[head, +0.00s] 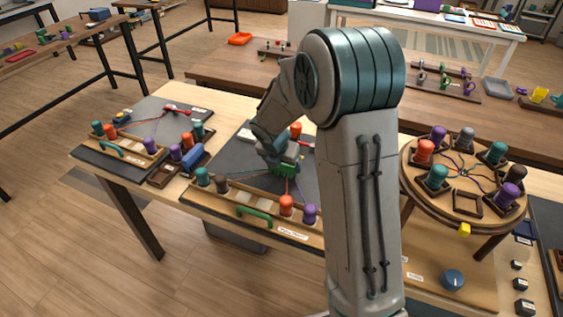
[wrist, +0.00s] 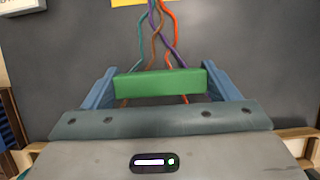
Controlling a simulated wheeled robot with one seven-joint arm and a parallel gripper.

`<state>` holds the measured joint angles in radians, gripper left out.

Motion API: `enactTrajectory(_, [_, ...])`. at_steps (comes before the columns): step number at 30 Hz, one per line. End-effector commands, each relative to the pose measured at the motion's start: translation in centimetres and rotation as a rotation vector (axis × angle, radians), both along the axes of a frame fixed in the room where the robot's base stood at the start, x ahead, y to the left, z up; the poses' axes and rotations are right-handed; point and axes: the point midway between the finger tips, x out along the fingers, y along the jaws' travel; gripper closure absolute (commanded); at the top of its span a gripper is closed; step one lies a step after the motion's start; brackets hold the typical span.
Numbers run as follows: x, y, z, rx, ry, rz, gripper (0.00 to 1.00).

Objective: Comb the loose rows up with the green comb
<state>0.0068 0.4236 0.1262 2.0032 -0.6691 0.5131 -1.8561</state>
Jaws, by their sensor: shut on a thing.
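My gripper (wrist: 160,86) is shut on the green comb (wrist: 160,84), which lies crosswise between the two blue fingers in the wrist view. Beyond the comb, the teal, purple, brown and orange cords (wrist: 158,42) cross one another and run up to a yellow piece (wrist: 143,3). Short lengths of cord show below the comb. In the head view the green comb (head: 285,169) is over the dark middle board (head: 240,150), above the cords. Whether its teeth are among the cords cannot be seen. My arm hides part of this board.
Teal, brown, orange and purple bobbins (head: 286,204) stand along the middle board's front rack, with a green handle (head: 254,214) before it. A second braiding board (head: 150,115) is at left. A round stand with several bobbins (head: 464,172) is at right.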

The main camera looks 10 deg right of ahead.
Motion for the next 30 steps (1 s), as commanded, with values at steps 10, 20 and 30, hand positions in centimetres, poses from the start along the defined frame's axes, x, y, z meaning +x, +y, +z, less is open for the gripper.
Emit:
enactTrajectory(10, [0.5,-0.3,0.1,0.001,0.001,0.0,0.41])
enactTrajectory(20, [1.5,-1.0,0.1,0.001,0.001,0.0,0.41])
enactTrajectory(30, [2.4,-1.8,0.1,0.001,0.001,0.0,0.41])
